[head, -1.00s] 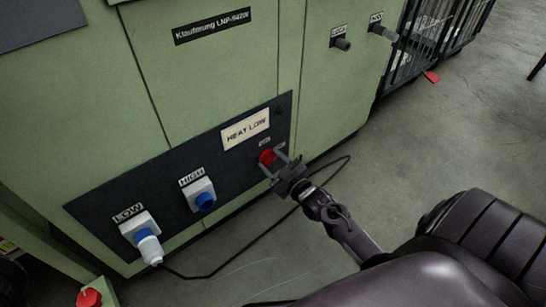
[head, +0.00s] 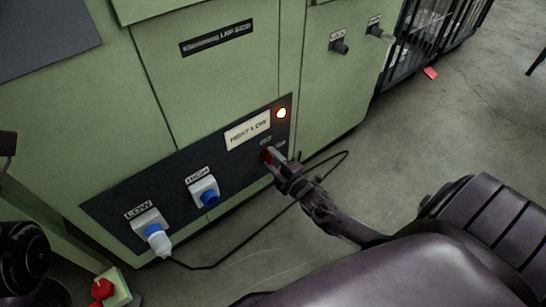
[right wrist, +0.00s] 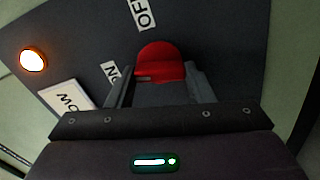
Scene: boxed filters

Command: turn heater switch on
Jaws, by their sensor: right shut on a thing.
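The red heater switch (head: 267,156) sits on the dark panel low on the green machine, below the "HEAT LOW" label (head: 247,131). My right gripper (head: 274,161) is shut on it; the gripper partly hides the switch in the head view. In the right wrist view the red knob (right wrist: 162,60) is between my two fingers, with the "OFF" label (right wrist: 141,14) above and the "ON" label (right wrist: 110,72) to the left. An indicator light (head: 281,113) glows orange on the panel; it also shows in the right wrist view (right wrist: 33,58).
A "HIGH" socket (head: 204,191) with a blue cover and a "LOW" socket with a plug (head: 158,242) in it are left of the switch. The plug's black cable (head: 235,255) runs over the floor beneath my right arm. A red-topped object (head: 103,289) is at the lower left.

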